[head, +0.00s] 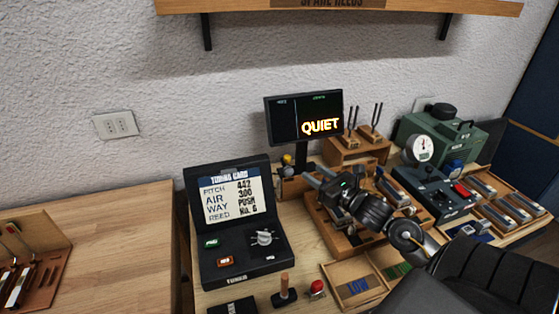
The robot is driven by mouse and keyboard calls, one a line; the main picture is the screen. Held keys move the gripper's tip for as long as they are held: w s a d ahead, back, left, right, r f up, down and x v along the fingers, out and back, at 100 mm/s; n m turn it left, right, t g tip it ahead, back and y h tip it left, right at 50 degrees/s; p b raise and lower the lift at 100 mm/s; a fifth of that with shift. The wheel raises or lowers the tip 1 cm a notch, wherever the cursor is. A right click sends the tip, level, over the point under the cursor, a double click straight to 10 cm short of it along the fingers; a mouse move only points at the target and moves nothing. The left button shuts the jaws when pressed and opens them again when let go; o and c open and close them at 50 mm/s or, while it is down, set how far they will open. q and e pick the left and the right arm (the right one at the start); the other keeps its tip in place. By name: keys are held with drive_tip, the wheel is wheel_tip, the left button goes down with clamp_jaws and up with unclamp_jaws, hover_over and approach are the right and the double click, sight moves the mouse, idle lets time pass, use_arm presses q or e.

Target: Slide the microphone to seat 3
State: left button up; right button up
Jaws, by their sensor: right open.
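A small upright piece with a grey and yellow rounded top (287,160) stands just left of the monitor post; it looks like the microphone, but it is too small to be sure. My right gripper (309,174) reaches in from the lower right, over a wooden tray-like frame (327,232). Its fingers are open and point left, a little to the right of that piece and apart from it. No seat numbers can be read, so I cannot tell which spot is seat 3. My arm hides part of the wooden frame. My left gripper is out of view.
A monitor (304,117) reading QUIET stands behind. A black tuning-card case (230,222) is open at left. Tuning forks on a wooden block (355,151), a green machine with a gauge (440,137) and reed trays (507,217) crowd the right. The left tabletop (120,240) is mostly bare.

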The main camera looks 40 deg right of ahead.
sight(288, 156)
drive_tip(key=shift+y, duration=0.3)
drive_tip(key=w+p, duration=0.1)
drive_tip(key=w, duration=0.2)
drive_tip(key=w+a+p, duration=0.1)
drive_tip(key=w, duration=0.3)
drive_tip(key=w+p, duration=0.1)
drive_tip(key=w, duration=0.2)
drive_tip(key=shift+w+a+r, duration=0.2)
drive_tip(key=shift+a+r, duration=0.1)
drive_tip(key=shift+r, duration=0.05)
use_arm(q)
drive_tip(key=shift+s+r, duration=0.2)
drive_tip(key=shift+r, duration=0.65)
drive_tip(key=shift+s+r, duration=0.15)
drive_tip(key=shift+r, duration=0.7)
use_arm(e)
drive_tip(key=shift+w+f, duration=0.1)
drive_tip(key=shift+w, duration=0.35)
